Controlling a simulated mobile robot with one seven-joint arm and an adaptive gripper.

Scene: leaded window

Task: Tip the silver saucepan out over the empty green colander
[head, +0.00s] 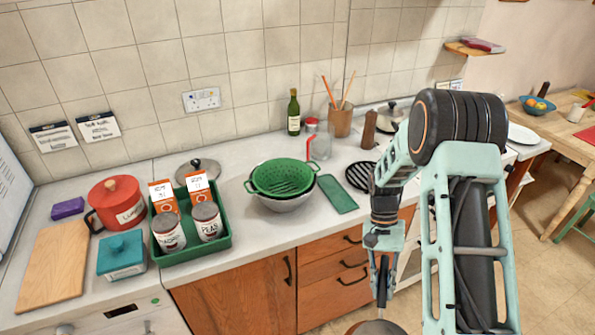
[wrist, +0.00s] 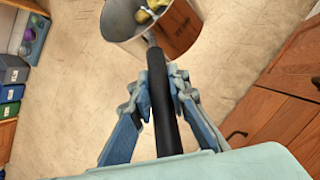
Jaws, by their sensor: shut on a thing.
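The green colander (head: 282,177) sits in a pale bowl (head: 285,204) on the counter, and no food shows in it. My gripper (wrist: 163,88) is shut around the black handle (wrist: 157,100) of the silver saucepan (wrist: 124,22). The saucepan holds some yellow pieces, and the top of the wrist view cuts it off. In the head view my gripper (head: 381,284) hangs in front of the drawers, to the right of the colander and lower. Only the top of the saucepan (head: 375,328) shows at the bottom edge there.
A green tray (head: 192,250) with tins and cartons stands left of the colander. A green board (head: 337,194) lies just right of it, with a glass with a red straw (head: 318,148) and a bottle (head: 293,112) behind. Open floor lies below the saucepan.

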